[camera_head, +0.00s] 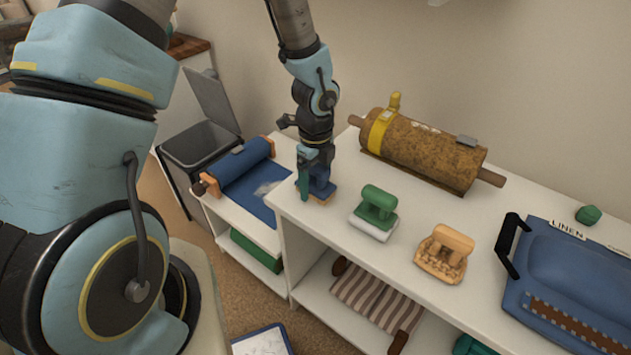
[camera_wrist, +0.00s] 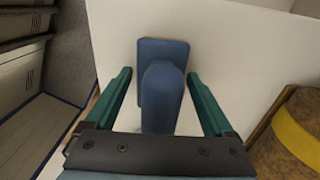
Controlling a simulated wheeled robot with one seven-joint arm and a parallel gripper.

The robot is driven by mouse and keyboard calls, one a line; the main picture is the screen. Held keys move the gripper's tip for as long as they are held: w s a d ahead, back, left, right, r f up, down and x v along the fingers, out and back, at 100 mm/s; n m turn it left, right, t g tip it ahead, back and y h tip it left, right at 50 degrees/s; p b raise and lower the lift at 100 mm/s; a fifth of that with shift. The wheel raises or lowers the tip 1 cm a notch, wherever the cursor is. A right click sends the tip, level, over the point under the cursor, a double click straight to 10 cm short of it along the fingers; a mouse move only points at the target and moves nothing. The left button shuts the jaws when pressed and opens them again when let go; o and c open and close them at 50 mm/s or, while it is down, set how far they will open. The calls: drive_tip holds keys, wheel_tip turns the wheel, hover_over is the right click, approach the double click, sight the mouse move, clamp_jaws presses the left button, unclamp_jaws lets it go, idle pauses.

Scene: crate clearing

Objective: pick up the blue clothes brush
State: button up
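The blue clothes brush (camera_head: 322,188) stands on the white shelf top, near its left end. In the wrist view the blue brush (camera_wrist: 162,90) lies between the two green fingers, with its handle toward the camera. My gripper (camera_head: 314,178) is down at the brush, and its fingers partly hide it in the head view. In the wrist view my gripper (camera_wrist: 162,88) is open, with a gap visible between each finger and the brush handle.
A green brush (camera_head: 376,208) and a tan brush (camera_head: 445,250) stand to the right on the white shelf (camera_head: 330,236). A brown roller with a yellow band (camera_head: 420,145) lies behind. A blue tray (camera_head: 560,270) is far right. An open bin (camera_head: 203,140) stands left.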

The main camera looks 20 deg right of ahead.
drive_tip(key=c, duration=1.3)
wheel_tip(320, 180, up, 10)
drive_tip(key=shift+r, duration=0.1)
drive_tip(key=o, duration=0.9)
clamp_jaws()
